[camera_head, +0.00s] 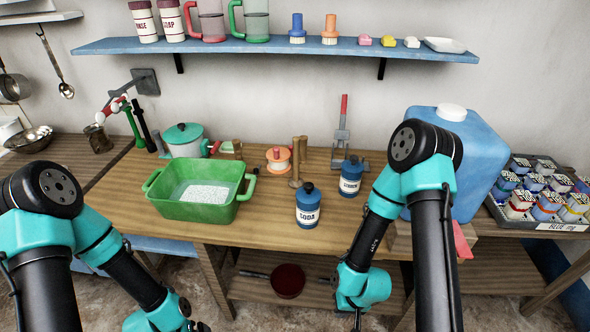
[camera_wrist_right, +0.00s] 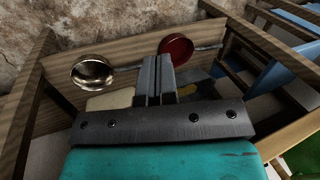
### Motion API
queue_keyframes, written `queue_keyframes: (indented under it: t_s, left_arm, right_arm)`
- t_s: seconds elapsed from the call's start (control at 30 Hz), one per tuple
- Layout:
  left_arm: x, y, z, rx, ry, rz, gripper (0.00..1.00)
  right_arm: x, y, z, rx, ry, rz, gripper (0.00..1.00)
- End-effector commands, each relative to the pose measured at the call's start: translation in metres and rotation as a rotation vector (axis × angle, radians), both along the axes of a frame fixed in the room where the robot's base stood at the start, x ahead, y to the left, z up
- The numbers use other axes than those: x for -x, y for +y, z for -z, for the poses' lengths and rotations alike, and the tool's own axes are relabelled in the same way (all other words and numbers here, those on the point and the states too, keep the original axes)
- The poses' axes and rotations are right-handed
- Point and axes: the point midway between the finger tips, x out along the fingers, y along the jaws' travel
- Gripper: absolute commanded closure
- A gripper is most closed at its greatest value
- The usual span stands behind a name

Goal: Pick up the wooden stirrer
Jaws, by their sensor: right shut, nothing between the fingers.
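I cannot pick out the wooden stirrer with certainty in either view. Some upright wooden pieces (camera_head: 297,160) stand behind the navy SODA bottle (camera_head: 308,208), but their shape is too small to name. My right gripper (camera_head: 357,322) hangs low in front of the table, at the bottom of the head view. In the right wrist view its two grey fingers (camera_wrist_right: 156,72) are together with nothing between them. My left gripper (camera_head: 200,327) is at the bottom edge, left of centre, and its fingers are mostly cut off.
A green tub (camera_head: 205,212) with white contents stands on the table (camera_head: 262,222). A blue canister (camera_head: 475,150) stands at the right, beside a crate of tins (camera_head: 510,222). A dark red pan (camera_head: 287,281) is on the lower shelf; it also shows in the wrist view (camera_wrist_right: 177,46).

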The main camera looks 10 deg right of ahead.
Motion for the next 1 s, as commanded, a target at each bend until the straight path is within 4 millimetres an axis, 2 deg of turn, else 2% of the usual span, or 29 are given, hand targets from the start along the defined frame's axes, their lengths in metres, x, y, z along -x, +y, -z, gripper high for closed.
queue_keyframes:
  t_s: [0.27,0.83,1.0]
  left_arm:
    - [0.0,0.0,0.0,0.0,0.0,0.0,0.0]
    - [0.0,0.0,0.0,0.0,0.0,0.0,0.0]
    - [0.0,0.0,0.0,0.0,0.0,0.0,0.0]
  right_arm:
    - [0.0,0.0,0.0,0.0,0.0,0.0,1.0]
    - [0.0,0.0,0.0,0.0,0.0,0.0,0.47]
    - [0.0,0.0,0.0,0.0,0.0,0.0,0.46]
